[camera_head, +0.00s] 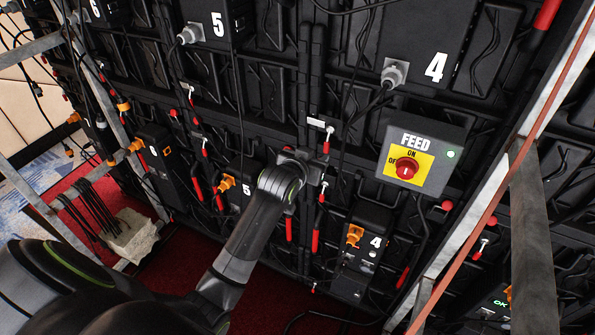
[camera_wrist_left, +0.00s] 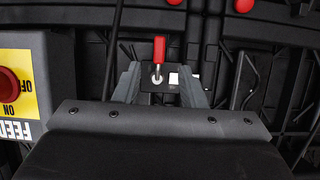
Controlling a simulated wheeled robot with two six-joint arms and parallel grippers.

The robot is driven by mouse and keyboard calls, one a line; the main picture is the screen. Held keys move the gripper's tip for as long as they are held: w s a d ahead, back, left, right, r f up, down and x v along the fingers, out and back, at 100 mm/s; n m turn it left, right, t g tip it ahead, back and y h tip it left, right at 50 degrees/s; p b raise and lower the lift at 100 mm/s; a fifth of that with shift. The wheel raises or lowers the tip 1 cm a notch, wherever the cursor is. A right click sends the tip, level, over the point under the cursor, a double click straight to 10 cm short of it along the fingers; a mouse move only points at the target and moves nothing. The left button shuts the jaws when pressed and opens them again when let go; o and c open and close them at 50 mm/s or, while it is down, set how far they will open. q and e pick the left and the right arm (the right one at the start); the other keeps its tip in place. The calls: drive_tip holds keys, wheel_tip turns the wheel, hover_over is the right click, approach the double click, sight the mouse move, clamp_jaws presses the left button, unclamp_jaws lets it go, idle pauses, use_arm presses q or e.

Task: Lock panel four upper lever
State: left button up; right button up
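The upper lever of panel four (camera_head: 327,141) has a red handle hanging down from a pale metal pivot, just left of the FEED box in the head view. In the left wrist view, which looks upside down, the red lever (camera_wrist_left: 159,50) stands in the middle, between my two finger tips. My left gripper (camera_head: 314,165) is at the wall, just below and left of this lever. In the wrist view my left gripper (camera_wrist_left: 159,86) is open, with a gap on both sides of the lever; contact is not visible. My right gripper is not in view.
The FEED box (camera_head: 446,165) with its red rotary switch (camera_head: 407,168) is to the right of the lever. Box 4 (camera_head: 360,262) with an orange plug is below. Black cables hang down the wall. A metal truss (camera_head: 536,235) stands at the right. Other red levers (camera_head: 288,229) hang nearby.

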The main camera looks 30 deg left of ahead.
use_arm(q)
drive_tip(key=b+v, duration=0.1)
drive_tip(key=v, duration=0.9)
drive_tip(key=shift+b, duration=0.35)
wheel_tip(320, 180, down, 19)
drive_tip(key=a+g+b, duration=0.2)
drive_tip(key=g, duration=0.1)
drive_tip(key=s+a+f+g+b, duration=0.1)
drive_tip(key=s+f, duration=0.2)
drive_tip(key=f, duration=0.5)
drive_tip(key=s+a+f+g+y, duration=0.1)
drive_tip(key=s+f, duration=0.2)
drive_tip(key=f, duration=0.4)
drive_tip(key=s+a+f+g+b, duration=0.15)
drive_tip(key=s+f, duration=0.25)
drive_tip(key=f, duration=0.4)
drive_tip(key=s+f+g+b, duration=0.1)
drive_tip(key=s+f+g, duration=0.1)
drive_tip(key=s+f, duration=0.5)
drive_tip(key=s+f+g+b, duration=0.1)
drive_tip(key=s+f, duration=0.7)
drive_tip(key=s, duration=0.8)
drive_tip(key=s+f+g+b, duration=0.1)
drive_tip(key=s+f+g, duration=0.2)
drive_tip(key=s+f, duration=0.5)
drive_tip(key=s, duration=0.4)
drive_tip(key=shift+a+n, duration=0.3)
drive_tip(key=shift+n, duration=0.1)
